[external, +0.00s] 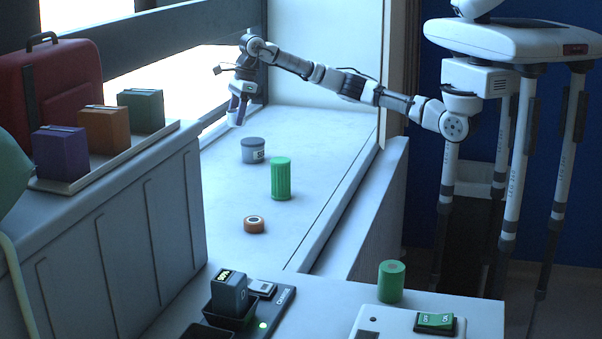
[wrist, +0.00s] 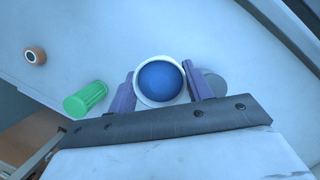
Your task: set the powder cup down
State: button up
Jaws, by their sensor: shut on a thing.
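The powder cup (wrist: 139,95) is a white round cup with blue contents. In the wrist view it sits between the two purple fingers of my gripper (wrist: 159,72), which is shut on it. In the external view my gripper (external: 238,106) points down at the far end of the pale ledge (external: 225,185), and the white cup (external: 232,119) shows only in part at its fingertips. The cup looks upright. I cannot tell whether its base touches the ledge.
A grey lidded jar (external: 252,151) stands close by, partly behind a finger in the wrist view (wrist: 216,84). A green ribbed cylinder (external: 281,179) and an orange ring-shaped item (external: 254,224) stand nearer the camera. The ledge between and around them is bare.

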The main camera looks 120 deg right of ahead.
aim_at(235, 174)
notch_tip(235, 174, down, 15)
jog(key=shift+f+p, duration=0.1)
jog(key=shift+p, duration=1.15)
jog(key=shift+f, duration=0.2)
jog(key=o, duration=1)
jog(key=shift+c, duration=0.2)
jog(key=shift+r, duration=0.1)
jog(key=b+v, duration=0.2)
jog(key=v, duration=1)
jog(key=shift+w+a+r, duration=0.1)
